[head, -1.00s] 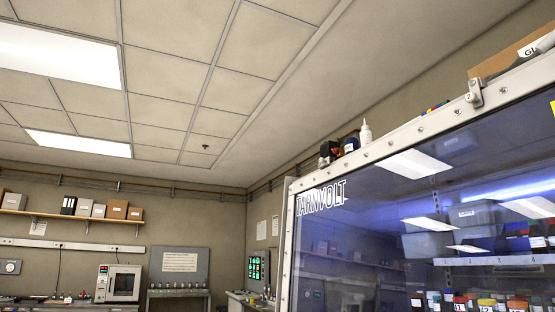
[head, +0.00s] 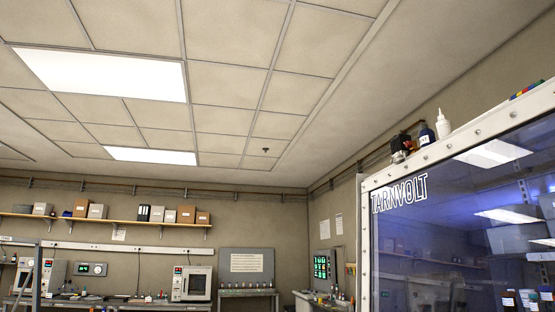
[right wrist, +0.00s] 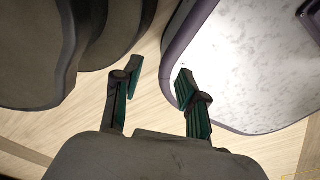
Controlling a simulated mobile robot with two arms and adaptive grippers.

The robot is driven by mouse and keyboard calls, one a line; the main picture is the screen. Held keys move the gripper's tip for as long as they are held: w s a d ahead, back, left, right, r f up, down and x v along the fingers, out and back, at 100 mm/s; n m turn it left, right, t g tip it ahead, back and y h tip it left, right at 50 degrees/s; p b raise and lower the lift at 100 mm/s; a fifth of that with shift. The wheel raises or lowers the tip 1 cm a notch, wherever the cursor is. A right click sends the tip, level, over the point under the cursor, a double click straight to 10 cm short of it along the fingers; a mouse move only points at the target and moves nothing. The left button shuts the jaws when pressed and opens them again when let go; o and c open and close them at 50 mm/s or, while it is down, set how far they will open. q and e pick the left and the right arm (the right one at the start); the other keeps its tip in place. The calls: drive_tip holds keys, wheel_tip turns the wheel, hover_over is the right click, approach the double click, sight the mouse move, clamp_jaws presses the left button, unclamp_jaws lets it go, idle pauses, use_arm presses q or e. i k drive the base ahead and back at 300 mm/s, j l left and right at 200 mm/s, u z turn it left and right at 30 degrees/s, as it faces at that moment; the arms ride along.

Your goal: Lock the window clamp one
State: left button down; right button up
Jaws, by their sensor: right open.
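The glove box window (head: 460,235) with its white bolted frame (head: 470,135) and TARNVOLT lettering stands at the right of the head view. No window clamp shows in the head view now; the frame's top edge runs out of the picture at the right. My right gripper (right wrist: 158,82) is open and empty in the right wrist view, with its two fingers apart above a wooden-looking floor. My left gripper is not in view.
A white bottle (head: 442,124) and dark bottles (head: 426,134) stand on top of the glove box. A wall shelf with boxes (head: 97,211) and a bench with an oven (head: 192,284) are at the far left. In the right wrist view, a pale speckled rounded panel (right wrist: 245,70) lies near the right finger.

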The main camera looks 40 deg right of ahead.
sight(398, 157)
drive_tip(key=u, duration=1.65)
drive_tip(key=i+z, duration=0.2)
drive_tip(key=i, duration=0.3)
drive_tip(key=i+l+z, duration=0.15)
drive_tip(key=i+z, duration=0.9)
drive_tip(key=z, duration=0.15)
drive_tip(key=i+j+z, duration=0.15)
drive_tip(key=i+z, duration=0.25)
drive_tip(key=i+l+z, duration=0.2)
drive_tip(key=i+z, duration=0.15)
drive_tip(key=i, duration=0.3)
drive_tip(key=i+z, duration=0.35)
drive_tip(key=i, duration=0.3)
drive_tip(key=i+j+z, duration=0.1)
drive_tip(key=i+z, duration=0.25)
drive_tip(key=i, duration=0.3)
drive_tip(key=i+l+z, duration=0.1)
drive_tip(key=i+z, duration=0.2)
drive_tip(key=i, duration=0.65)
drive_tip(key=i+j+z, duration=0.1)
drive_tip(key=i+z, duration=0.2)
drive_tip(key=i, duration=0.6)
drive_tip(key=z, duration=3.7)
drive_tip(key=k+j, duration=0.05)
